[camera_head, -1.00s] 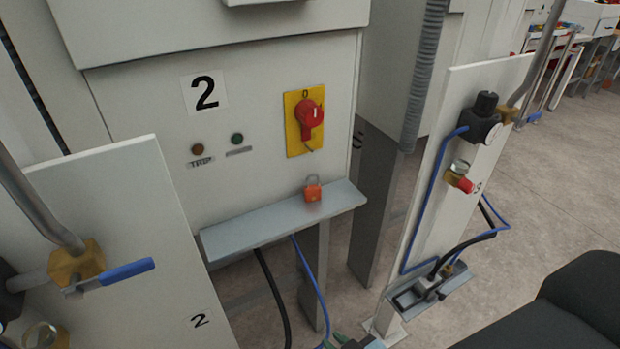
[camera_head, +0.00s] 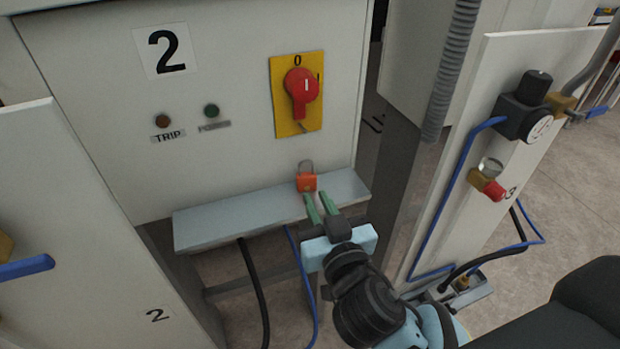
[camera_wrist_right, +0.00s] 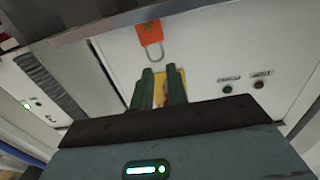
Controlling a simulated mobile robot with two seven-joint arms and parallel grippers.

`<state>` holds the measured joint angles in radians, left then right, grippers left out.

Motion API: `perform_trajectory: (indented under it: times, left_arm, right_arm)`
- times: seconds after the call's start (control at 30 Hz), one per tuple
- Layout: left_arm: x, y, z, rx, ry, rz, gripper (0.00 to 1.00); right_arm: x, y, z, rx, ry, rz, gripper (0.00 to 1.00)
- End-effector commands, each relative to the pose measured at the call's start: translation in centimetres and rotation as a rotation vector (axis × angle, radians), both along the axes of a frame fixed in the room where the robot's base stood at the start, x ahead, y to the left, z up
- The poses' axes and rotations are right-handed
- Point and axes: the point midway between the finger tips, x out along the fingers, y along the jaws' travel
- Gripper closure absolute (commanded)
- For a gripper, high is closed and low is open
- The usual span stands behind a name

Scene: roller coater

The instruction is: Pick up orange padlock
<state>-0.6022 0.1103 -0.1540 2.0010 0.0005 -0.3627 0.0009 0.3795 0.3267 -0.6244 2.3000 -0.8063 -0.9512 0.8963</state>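The orange padlock (camera_head: 306,183) stands upright with its shackle up on the grey shelf (camera_head: 235,226) below the switch panel. My right gripper (camera_head: 315,194) has come in from the lower right, its green fingers pointing at the padlock. The fingers are apart, with nothing between them. In the right wrist view, the padlock (camera_wrist_right: 149,33) appears upside down beyond the fingertips (camera_wrist_right: 161,71), slightly to the left of the gap between them. Whether a fingertip touches the padlock I cannot tell. My left gripper is not in view.
A red rotary switch (camera_head: 300,85) on a yellow plate (camera_head: 285,113) is above the shelf. A white panel (camera_head: 460,170) with a gauge, valve and blue hose stands at right. Cables hang below the shelf. The shelf's left part is clear.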

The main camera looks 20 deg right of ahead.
Motion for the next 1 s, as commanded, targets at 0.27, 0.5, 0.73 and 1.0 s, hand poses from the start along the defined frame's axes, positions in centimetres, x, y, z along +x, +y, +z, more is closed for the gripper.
perform_trajectory:
  times: [0.27, 0.5, 0.73, 1.0]
  left_arm:
    - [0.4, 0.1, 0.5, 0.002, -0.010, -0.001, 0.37]
    - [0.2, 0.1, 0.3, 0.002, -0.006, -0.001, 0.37]
    - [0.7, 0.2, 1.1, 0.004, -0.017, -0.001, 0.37]
    - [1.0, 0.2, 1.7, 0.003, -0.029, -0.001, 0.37]
  right_arm:
    - [1.5, 0.0, 0.2, -0.003, -0.003, 0.000, 0.84]
    - [2.7, 0.0, 0.0, -0.001, 0.001, 0.001, 0.84]
    - [4.8, 0.1, 0.5, -0.006, -0.004, 0.001, 0.84]
    - [7.5, 0.1, 0.3, -0.003, -0.001, 0.002, 0.84]
